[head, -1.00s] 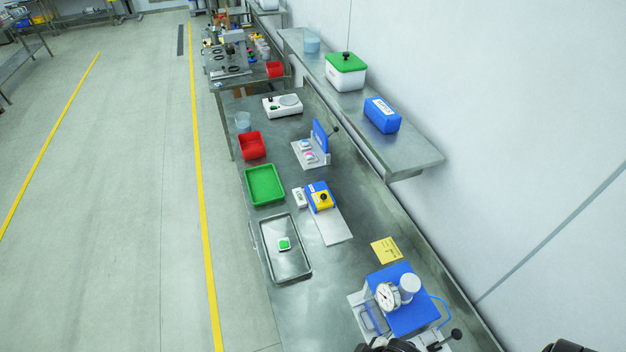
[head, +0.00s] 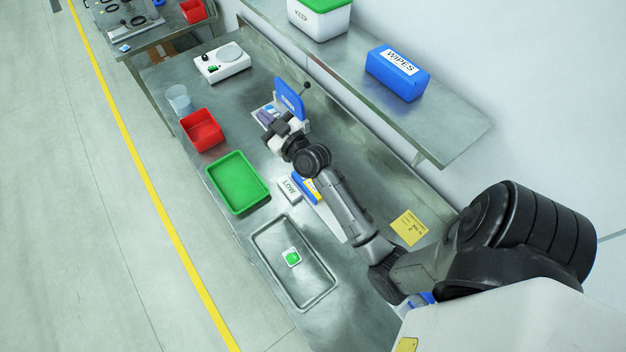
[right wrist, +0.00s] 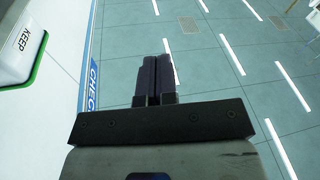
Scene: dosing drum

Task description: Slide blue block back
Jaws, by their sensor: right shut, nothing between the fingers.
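A blue block with a yellow part (head: 306,187) sits on a pale plate (head: 329,222) on the steel bench, partly hidden by my right arm. Farther back, an upright blue panel (head: 289,98) stands on a pale base with a dark-knobbed lever. My right gripper (head: 266,117) is at the near left side of this panel, over its base. Contact is not clear. The fingers also show in the right wrist view (right wrist: 154,78), closed together and empty. My left gripper is not in view.
A white LOW block (head: 289,189), a green tray (head: 238,182), a red bin (head: 202,130) and a steel tray (head: 317,292) are left of my arm. A white scale (head: 222,64) stands behind. The shelf (head: 450,130) with a blue WIPES box (head: 396,73) overhangs the right side.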

